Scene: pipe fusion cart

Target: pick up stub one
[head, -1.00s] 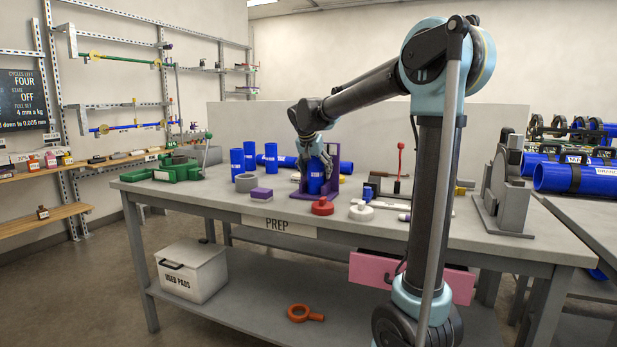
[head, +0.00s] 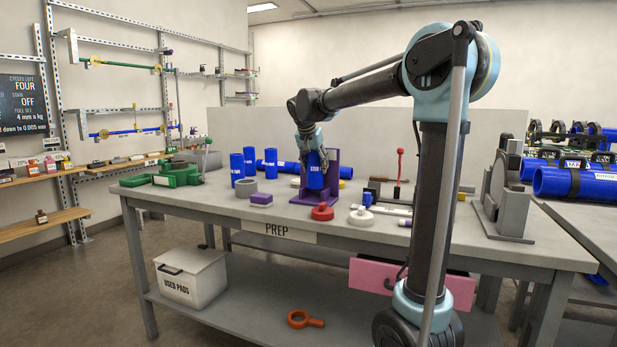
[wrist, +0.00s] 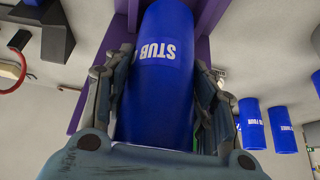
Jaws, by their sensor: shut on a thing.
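A blue stub (head: 315,177) with a white label is held in my gripper (head: 314,150) at the purple stand (head: 333,168) on the bench. In the wrist view the stub (wrist: 165,90) reads "STUB"; its number is not readable. The fingers of my gripper (wrist: 160,95) close on both sides of it. The stub looks upright. The purple stand (wrist: 213,15) shows behind it. Whether the stub's lower end touches the stand's base is hard to tell.
Several blue stubs (head: 237,168) stand to the left, near a grey ring (head: 246,187) and green blocks (head: 176,174). A blue pipe lies behind. A red round part (head: 322,211) and a white one (head: 361,216) sit in front. A red-knobbed lever (head: 399,170) stands to the right.

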